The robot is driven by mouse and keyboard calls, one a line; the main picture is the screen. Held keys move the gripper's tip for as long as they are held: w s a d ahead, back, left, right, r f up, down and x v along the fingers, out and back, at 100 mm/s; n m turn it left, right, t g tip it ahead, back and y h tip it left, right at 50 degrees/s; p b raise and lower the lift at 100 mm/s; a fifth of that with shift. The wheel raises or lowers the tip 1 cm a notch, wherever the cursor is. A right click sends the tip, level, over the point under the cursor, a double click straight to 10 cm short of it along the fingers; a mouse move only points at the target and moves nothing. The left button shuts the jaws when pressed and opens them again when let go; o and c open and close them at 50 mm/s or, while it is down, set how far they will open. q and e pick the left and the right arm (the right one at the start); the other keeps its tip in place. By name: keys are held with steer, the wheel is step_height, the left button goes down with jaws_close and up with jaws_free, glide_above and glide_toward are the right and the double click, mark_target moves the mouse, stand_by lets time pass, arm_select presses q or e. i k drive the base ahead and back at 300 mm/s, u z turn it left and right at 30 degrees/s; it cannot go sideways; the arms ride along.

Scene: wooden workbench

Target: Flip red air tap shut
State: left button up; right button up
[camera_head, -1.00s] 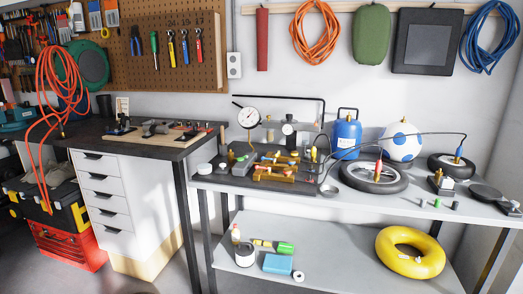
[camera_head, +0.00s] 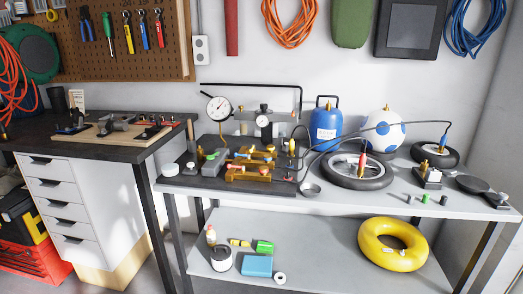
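On the grey bench, a dark board (camera_head: 185,182) bears an air rig with brass valve bodies (camera_head: 248,174) along its front. Small red and yellow parts sit on the brass; which is the red air tap, and whether it is open or shut, is too small to tell. A round white dial gauge (camera_head: 218,109) stands above the board, and a smaller dark-rimmed gauge (camera_head: 263,121) is to its right. A hose leads right to a red upright fitting (camera_head: 362,165) on a wheel lying flat (camera_head: 342,181). Neither of my grippers is in view.
A blue tank (camera_head: 325,127), a white-and-blue ball (camera_head: 383,131) and a smaller wheel (camera_head: 434,158) stand behind. A black hose arches over the bench. The lower shelf holds a yellow ring (camera_head: 393,245). A black-topped bench (camera_head: 75,140) with drawers adjoins at left.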

mark_target(236, 167)
steer(key=u, duration=0.2)
steer(key=i, duration=1.6)
steer(key=u, duration=0.7)
